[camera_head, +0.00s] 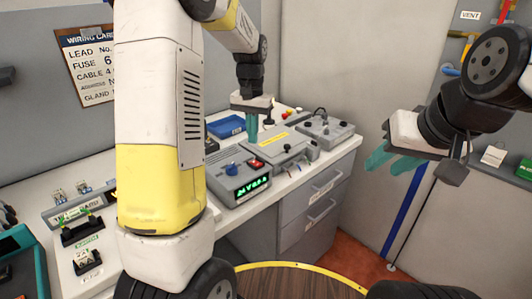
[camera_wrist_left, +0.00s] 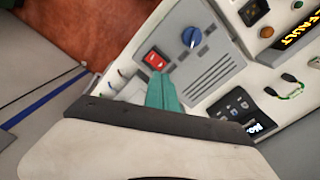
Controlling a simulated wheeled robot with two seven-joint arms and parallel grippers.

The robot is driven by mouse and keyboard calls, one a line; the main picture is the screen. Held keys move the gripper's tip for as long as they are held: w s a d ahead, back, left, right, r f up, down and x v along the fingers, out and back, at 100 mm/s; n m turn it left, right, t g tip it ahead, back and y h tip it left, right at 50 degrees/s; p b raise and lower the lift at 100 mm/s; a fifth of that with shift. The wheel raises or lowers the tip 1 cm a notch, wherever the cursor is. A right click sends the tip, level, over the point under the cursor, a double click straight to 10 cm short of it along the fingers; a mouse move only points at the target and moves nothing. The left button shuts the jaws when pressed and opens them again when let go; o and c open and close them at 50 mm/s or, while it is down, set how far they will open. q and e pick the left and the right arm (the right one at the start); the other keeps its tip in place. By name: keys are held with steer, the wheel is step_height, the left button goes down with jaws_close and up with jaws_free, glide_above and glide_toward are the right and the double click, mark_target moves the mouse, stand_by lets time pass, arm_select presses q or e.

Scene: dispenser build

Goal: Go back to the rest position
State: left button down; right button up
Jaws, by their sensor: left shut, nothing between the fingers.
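My left gripper (camera_head: 252,128) hangs with its teal fingers pointing down, above the back of the workbench. Its fingers are together with nothing between them. In the left wrist view, the shut teal fingers (camera_wrist_left: 163,90) appear in front of a grey unit with a red switch (camera_wrist_left: 155,61) and a blue knob (camera_wrist_left: 191,37). I cannot tell whether they touch it. My right gripper (camera_head: 385,160) is at the right of the head view, in the air clear of the bench. Its two teal fingers are spread apart and empty.
A grey power unit (camera_head: 239,176) with a green lit display stands on the bench (camera_head: 280,190). Behind it are a flat grey device (camera_head: 265,146), a control box (camera_head: 325,127) and a blue box (camera_head: 226,127).

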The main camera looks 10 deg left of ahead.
arm_select(q)
steer(key=s+d+r+t+h, duration=0.1)
steer(key=s+r+t, duration=0.2)
steer(key=s, duration=0.9)
steer(key=s+d+r+n+t+h, duration=0.1)
steer(key=s+r+t, duration=0.2)
steer(key=s+r, duration=0.4)
steer(key=s, duration=0.5)
steer(key=shift+s, duration=0.15)
